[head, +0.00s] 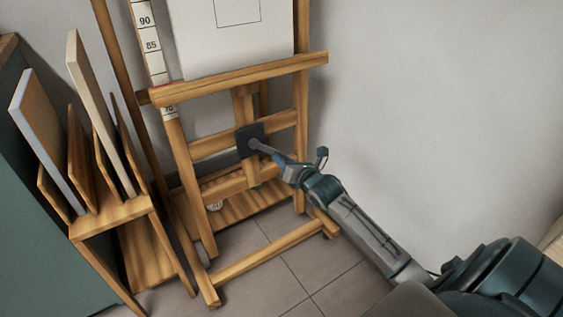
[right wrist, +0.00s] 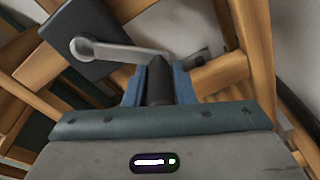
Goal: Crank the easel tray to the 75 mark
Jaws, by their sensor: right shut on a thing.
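The wooden easel's tray (head: 240,78) is a horizontal bar with a pale canvas (head: 240,40) resting on it. A white scale (head: 150,42) on the left upright shows 90 and 85 above the tray. A label that looks like 70 shows just below; the bar hides the part between. The crank's dark box (head: 249,139) sits on the middle post below the tray. In the right wrist view its grey crank arm (right wrist: 125,51) runs from a round hub to the dark handle (right wrist: 159,82). My right gripper (head: 282,160) is shut on that handle. My left gripper is out of view.
A wooden rack (head: 110,217) holding several boards stands close to the easel's left, beside a green cabinet (head: 40,240). The easel's feet spread over the tiled floor (head: 290,262). A bare wall (head: 440,110) leaves free room on the right.

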